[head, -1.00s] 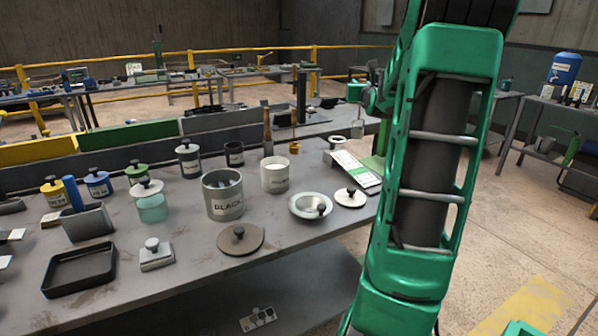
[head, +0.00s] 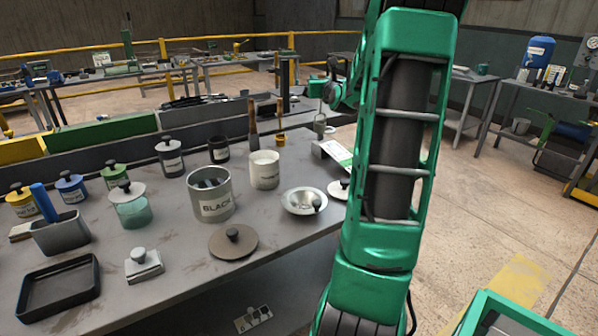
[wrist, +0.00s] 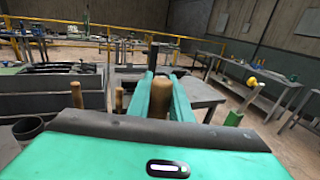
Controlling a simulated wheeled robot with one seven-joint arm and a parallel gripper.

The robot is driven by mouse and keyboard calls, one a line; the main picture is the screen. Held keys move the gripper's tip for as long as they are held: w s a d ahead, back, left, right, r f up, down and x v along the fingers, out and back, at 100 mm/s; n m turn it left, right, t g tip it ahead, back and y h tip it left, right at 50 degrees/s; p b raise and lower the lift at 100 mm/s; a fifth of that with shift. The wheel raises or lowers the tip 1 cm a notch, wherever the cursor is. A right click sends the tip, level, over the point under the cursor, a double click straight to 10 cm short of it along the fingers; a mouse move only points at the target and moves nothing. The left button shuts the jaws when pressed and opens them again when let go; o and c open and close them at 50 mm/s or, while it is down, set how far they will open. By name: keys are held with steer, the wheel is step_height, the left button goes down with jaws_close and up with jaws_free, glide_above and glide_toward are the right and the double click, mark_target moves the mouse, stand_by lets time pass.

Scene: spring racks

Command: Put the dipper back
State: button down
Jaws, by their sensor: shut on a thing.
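My gripper (head: 322,88) is at the back right of the bench in the head view. In the wrist view, its green fingers (wrist: 160,88) are closed on a brown wooden handle (wrist: 159,102), which I take as the dipper's. In the head view, a small grey dipper cup (head: 320,125) hangs below the gripper on a thin stem. Whether the cup touches the bench is unclear. A grey open tin marked BLACK (head: 213,209) and a white open tin (head: 264,175) stand on the bench, left of the gripper.
Two upright handled tools, one brown (head: 253,118) and one in an orange-brown holder (head: 280,122), stand near the gripper. The left side holds several lidded jars.

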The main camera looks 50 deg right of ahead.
steer(key=w+a+f+y, duration=0.1)
steer(key=a+f, duration=0.2)
steer(key=f, duration=0.4)
steer(key=w+a+f+n+t+y, duration=0.1)
steer(key=w+a+f, duration=0.1)
steer(key=f, duration=0.5)
steer(key=shift+w+a, duration=0.3)
steer(key=shift+a, duration=0.15)
steer(key=shift+f+n, duration=0.2)
steer(key=shift+n, duration=0.1)
steer(key=c, duration=1.6)
jaws_free()
steer(key=v, duration=1.2)
steer(key=shift+s+d+r, duration=0.1)
steer(key=shift+d, duration=0.05)
